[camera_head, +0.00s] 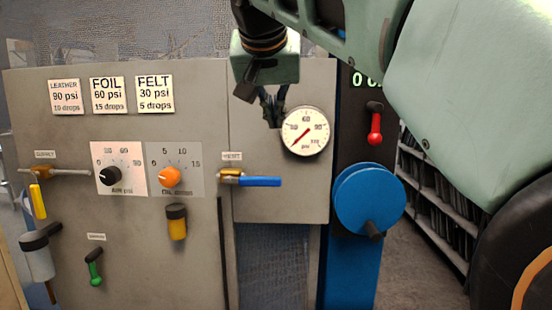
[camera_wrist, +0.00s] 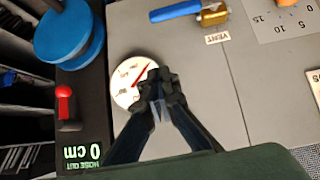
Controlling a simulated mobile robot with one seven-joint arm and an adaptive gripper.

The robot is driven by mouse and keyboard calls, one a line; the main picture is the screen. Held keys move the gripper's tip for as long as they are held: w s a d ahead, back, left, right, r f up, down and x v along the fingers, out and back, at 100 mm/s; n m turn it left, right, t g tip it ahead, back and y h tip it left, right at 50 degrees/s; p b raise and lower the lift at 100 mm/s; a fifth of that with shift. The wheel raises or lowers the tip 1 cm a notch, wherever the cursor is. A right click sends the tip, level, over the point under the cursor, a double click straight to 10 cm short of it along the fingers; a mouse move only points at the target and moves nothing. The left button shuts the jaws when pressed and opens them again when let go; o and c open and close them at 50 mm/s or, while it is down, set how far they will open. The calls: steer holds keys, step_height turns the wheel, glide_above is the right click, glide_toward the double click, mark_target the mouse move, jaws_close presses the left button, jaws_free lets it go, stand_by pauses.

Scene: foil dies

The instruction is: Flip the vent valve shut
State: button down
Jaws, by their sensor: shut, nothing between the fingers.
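The vent valve has a brass body (camera_head: 230,176) and a blue lever (camera_head: 262,182) pointing right, about level, under a VENT label (camera_head: 232,156). In the wrist view the blue lever (camera_wrist: 175,11) and brass body (camera_wrist: 211,14) are at the top edge, with the VENT label (camera_wrist: 217,38) beside them. My gripper (camera_head: 273,122) is above the valve, just left of the round psi gauge (camera_head: 305,131). My gripper (camera_wrist: 158,84) is shut and empty, apart from the lever, and partly covers the gauge (camera_wrist: 126,80) in the wrist view.
Left are a black-knobbed air dial (camera_head: 109,176), an orange oil knob (camera_head: 169,178), a yellow supply lever (camera_head: 39,202) and a green lever (camera_head: 94,270). Right are a red lever (camera_head: 375,128) and blue wheel (camera_head: 366,200). Bare grey panel lies below the vent lever.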

steer(key=shift+s+a+f+g+y, duration=0.1)
steer(key=shift+s+a+f+y, duration=0.05)
steer(key=shift+a, duration=0.35)
steer(key=shift+s+a+f+g+y, duration=0.1)
steer(key=shift+s+a+f, duration=0.1)
steer(key=shift+a, duration=0.3)
steer(key=shift+s+a+f+g+y, duration=0.1)
steer(key=shift+s+a+y, duration=0.05)
steer(key=shift+a, duration=0.35)
glide_above(260, 182)
step_height(260, 182, down, 8)
steer(key=r, duration=0.1)
steer(key=f, duration=0.2)
steer(key=s+f, duration=0.1)
steer(key=f, duration=0.1)
steer(key=shift+d, duration=0.4)
steer(key=shift+f, duration=0.15)
